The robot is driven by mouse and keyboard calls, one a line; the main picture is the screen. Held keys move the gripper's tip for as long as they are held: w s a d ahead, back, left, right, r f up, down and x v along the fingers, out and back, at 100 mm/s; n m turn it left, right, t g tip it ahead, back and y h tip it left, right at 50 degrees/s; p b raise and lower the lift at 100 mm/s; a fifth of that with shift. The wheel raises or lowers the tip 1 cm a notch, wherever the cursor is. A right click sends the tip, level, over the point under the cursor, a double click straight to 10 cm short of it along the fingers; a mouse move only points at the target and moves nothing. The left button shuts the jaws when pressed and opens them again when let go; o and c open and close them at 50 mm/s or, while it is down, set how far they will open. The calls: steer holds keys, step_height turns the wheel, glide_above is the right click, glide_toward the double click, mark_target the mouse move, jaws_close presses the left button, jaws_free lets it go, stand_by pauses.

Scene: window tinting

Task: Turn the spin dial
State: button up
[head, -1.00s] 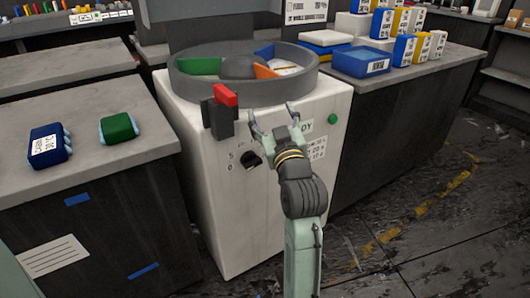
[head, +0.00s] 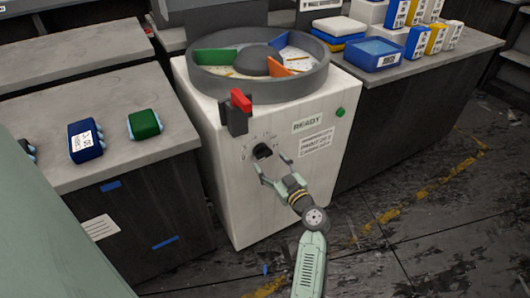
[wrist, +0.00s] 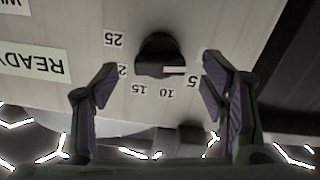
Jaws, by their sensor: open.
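The spin dial (head: 262,151) is a black knob on the front of the white machine (head: 225,150), with numbers around it. It also shows in the wrist view (wrist: 160,56), upper middle, where its white pointer lies toward the mark 5. My gripper (head: 270,172) is open just in front of the dial, slightly below and to the right of it. In the wrist view my gripper (wrist: 155,85) has its purple-padded fingers spread to either side of the dial, with no contact visible. In the head view the fingers partly hide the dial's lower edge.
A red-handled lever (head: 240,101) on a dark block juts out above the dial. A READY label (head: 309,125) and a green button (head: 340,112) are to the right. A round divided tray (head: 320,75) tops the machine.

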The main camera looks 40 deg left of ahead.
mark_target(265, 156)
steer(key=shift+p+x, duration=0.5)
steer(key=shift+x, duration=1.9)
steer(key=c, duration=1.2)
steer(key=shift+o, duration=0.2)
